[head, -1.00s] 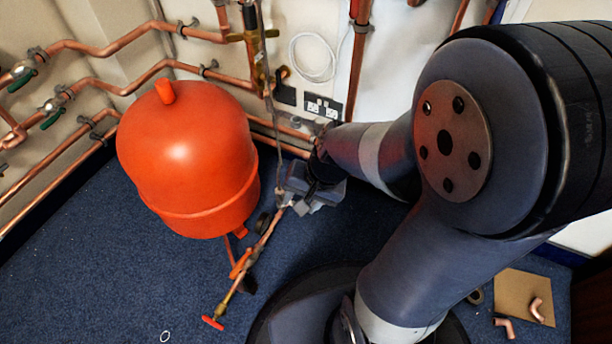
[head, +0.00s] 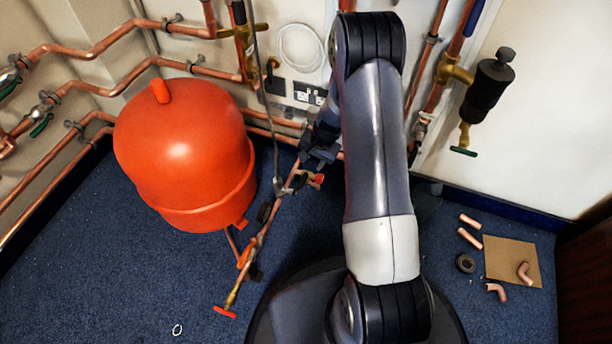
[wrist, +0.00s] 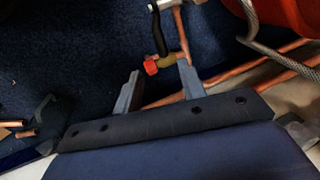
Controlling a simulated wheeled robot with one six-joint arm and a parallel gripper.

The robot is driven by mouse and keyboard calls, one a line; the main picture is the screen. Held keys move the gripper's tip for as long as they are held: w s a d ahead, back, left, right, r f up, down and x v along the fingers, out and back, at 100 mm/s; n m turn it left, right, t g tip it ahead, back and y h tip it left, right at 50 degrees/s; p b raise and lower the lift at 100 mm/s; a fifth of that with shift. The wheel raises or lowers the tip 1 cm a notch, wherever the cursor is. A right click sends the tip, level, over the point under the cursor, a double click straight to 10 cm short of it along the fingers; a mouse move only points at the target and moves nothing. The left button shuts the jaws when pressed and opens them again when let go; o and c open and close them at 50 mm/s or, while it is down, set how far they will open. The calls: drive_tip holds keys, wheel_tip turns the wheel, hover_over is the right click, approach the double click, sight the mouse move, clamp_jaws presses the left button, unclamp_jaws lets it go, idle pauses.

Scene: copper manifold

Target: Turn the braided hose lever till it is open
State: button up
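The grey braided hose (head: 264,100) hangs from the wall pipes down to a fitting on the copper pipe beside the red tank. It also shows at the right of the wrist view (wrist: 285,62). At that fitting is a brass valve piece with a red cap (head: 318,180). In the wrist view the red cap (wrist: 151,67) sits just beyond my fingertips, with a black lever-like bar (wrist: 158,32) rising from the brass. I cannot tell for sure if this bar is the hose lever. My gripper (wrist: 159,70) is open and empty; in the head view (head: 318,150) it is just above the fitting.
The red tank (head: 185,155) stands close on the left. An orange lever (head: 245,258) and a red handle (head: 225,312) are lower on the same pipe. Wall pipes and sockets (head: 308,93) are behind. Loose copper pieces (head: 470,237) and cardboard (head: 510,262) lie at right.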

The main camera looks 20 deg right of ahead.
sight(304, 179)
drive_tip(key=b+x, duration=0.4)
drive_tip(key=x, duration=0.6)
drive_tip(key=shift+f, duration=0.35)
drive_tip(key=shift+c, duration=0.5)
clamp_jaws()
